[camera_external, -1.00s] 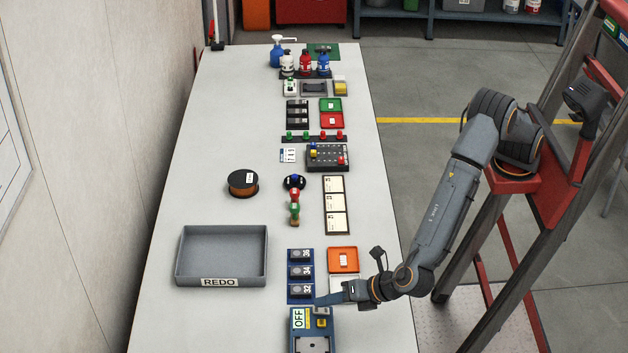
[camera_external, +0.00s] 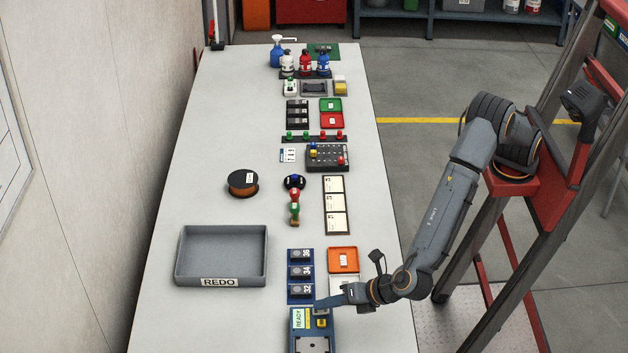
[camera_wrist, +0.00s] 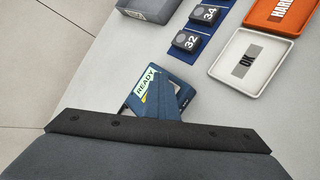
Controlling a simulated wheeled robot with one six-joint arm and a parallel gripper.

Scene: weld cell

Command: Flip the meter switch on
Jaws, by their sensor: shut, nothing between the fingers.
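The meter (camera_external: 314,343) is a blue box at the near end of the bench, cut off by the bottom edge of the external view. Its label (camera_external: 299,319) reads READY, and this label also shows in the wrist view (camera_wrist: 147,80). A yellow part (camera_external: 322,323) sits on its top beside the label. My gripper (camera_external: 319,305) is shut and empty, with its fingertips at the far edge of the meter. In the wrist view the shut fingers (camera_wrist: 178,98) cover part of the meter. The switch itself cannot be made out, and contact cannot be told.
A blue rack (camera_external: 289,272) with blocks marked 36, 34 and 32 stands just beyond the meter. An orange tray (camera_external: 355,253) and a white OK tray (camera_wrist: 219,55) lie beside it. The grey REDO tray (camera_external: 181,262) is to the left. The bench's left side near the meter is clear.

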